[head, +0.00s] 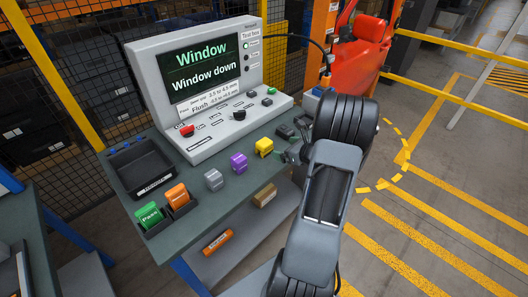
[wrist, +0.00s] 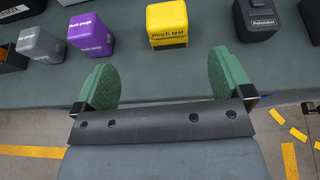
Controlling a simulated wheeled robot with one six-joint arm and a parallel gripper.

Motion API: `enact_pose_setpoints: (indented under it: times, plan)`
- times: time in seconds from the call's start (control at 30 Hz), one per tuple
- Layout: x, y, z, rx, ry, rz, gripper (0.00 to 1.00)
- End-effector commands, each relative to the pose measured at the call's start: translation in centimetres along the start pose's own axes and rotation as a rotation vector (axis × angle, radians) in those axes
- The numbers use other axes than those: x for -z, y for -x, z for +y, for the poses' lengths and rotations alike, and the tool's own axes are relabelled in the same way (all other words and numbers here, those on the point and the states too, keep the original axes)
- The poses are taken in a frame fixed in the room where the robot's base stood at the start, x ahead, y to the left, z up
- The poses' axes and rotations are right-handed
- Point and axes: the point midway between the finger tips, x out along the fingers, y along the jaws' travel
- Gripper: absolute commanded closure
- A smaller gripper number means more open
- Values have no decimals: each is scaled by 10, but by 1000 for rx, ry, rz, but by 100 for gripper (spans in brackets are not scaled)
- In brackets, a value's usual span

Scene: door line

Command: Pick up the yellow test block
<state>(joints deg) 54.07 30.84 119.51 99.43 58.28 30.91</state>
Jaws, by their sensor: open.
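The yellow test block (head: 264,147) stands on the dark green bench top, right of the purple block. In the wrist view the yellow block (wrist: 167,24) is labelled "Pinch test" and stands upright, ahead of my gripper and roughly between the lines of its fingers. My gripper (wrist: 158,82) is open and empty, with two green-padded fingers set wide apart. It is near the bench's front edge, and a gap of bare bench lies between the fingertips and the yellow block. In the head view my gripper (head: 296,153) is partly hidden by my arm.
A purple block (head: 238,163) and a grey block (head: 214,180) stand left of the yellow one. A dark block labelled "Palmster" or similar (wrist: 257,18) stands to its right. A screen console (head: 205,85) stands behind. A black tray (head: 143,168) and green and orange blocks are farther left.

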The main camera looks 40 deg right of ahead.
Motion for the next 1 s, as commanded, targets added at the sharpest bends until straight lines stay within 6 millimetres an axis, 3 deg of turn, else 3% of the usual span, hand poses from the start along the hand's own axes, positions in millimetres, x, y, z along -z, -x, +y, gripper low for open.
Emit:
enact_pose_setpoints:
  times: [0.4,0.7,1.0]
  plan:
    - [4,-66,-7,19,-29,-5,2]
    - [4,-84,-8,20,-28,-5,2]
    - [3,-122,-9,20,-27,-5,2]
